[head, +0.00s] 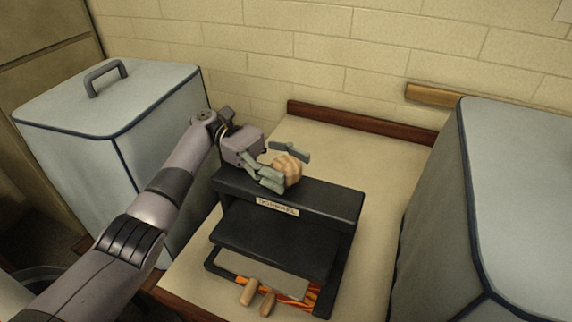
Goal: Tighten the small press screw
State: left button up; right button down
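The press (340,207) is a black frame with a small label on its top beam, standing on the pale bench. A round, striped wooden knob (289,172) sits at the top of the press; the screw below it is hidden. My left gripper (287,167) is at the knob, with one grey-green finger on its near left side and the other behind it. I cannot tell whether both fingers touch the knob. My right gripper is not in view.
Two wooden handles (248,292) and an orange patterned sheet (313,296) show at the press's lower front. Large grey-blue bins with dark edges stand left (110,100) and right (525,170). The bench (385,180) is clear behind and right of the press.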

aim_at(286, 163)
pick_arm(q)
jog(key=shift+o, duration=0.5)
jog(key=shift+r, duration=0.15)
notch_tip(286, 163, up, 10)
jog(key=shift+f, duration=0.15)
jog(key=shift+f, duration=0.1)
